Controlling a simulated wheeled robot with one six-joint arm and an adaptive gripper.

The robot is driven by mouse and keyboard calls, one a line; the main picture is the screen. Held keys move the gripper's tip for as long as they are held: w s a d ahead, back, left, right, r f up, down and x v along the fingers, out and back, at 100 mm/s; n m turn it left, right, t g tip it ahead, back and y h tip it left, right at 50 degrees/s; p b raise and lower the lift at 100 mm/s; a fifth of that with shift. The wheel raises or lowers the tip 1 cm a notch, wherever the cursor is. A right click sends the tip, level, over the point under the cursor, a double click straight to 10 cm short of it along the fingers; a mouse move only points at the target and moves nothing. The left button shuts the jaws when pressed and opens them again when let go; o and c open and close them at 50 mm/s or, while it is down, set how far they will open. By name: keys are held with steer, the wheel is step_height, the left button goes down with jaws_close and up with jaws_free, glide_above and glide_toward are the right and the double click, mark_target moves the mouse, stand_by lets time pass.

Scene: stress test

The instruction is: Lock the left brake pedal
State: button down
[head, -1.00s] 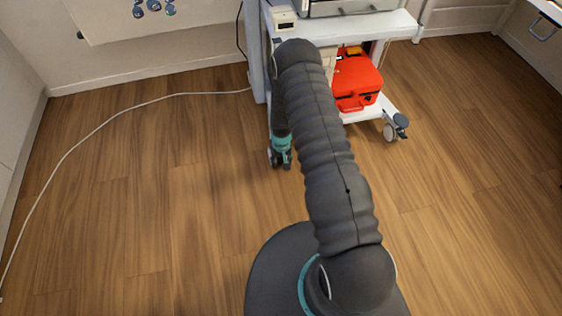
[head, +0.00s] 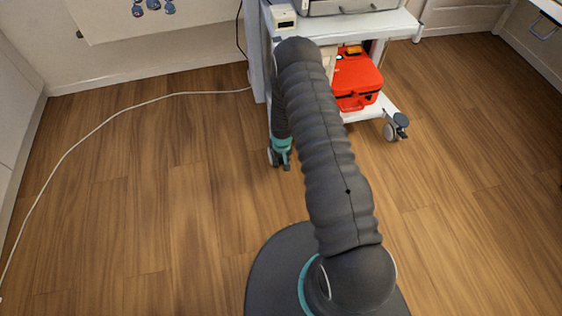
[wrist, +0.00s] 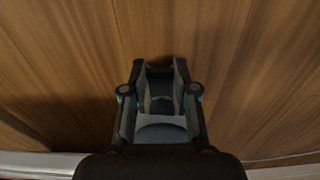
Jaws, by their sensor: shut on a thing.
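The white cart (head: 400,24) stands at the back wall. Its left front caster (head: 271,157) is largely hidden behind my arm and gripper (head: 283,160). In the wrist view, my gripper (wrist: 160,70) has its fingers on both sides of a dark blue-grey piece, the left brake pedal (wrist: 160,104). It is shut on the pedal, low above the floor. A pale curved part shows behind the pedal. The pedal's exact tilt is hard to tell.
The right front caster (head: 391,131) has its own blue-grey pedal (head: 401,120). A red case (head: 356,80) lies on the cart's lower shelf. A white cable (head: 110,122) runs over the floor at left. The wooden floor around the cart is otherwise clear.

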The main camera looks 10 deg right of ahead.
steer(key=shift+s+f+t+b, duration=0.15)
steer(key=shift+f+t+b, duration=0.3)
steer(key=shift+t+b, duration=0.6)
steer(key=f+t+b, duration=0.1)
steer(key=t+b, duration=0.1)
steer(key=b, duration=0.1)
steer(key=shift+s+f, duration=0.15)
steer(key=shift+f, duration=0.05)
steer(key=t+b, duration=0.1)
steer(key=b, duration=0.1)
steer(key=shift+f+t+b, duration=0.25)
steer(key=shift+t+b, duration=0.1)
steer(key=shift+b, duration=0.4)
steer(key=shift+t, duration=0.4)
steer(key=c, duration=0.9)
jaws_free()
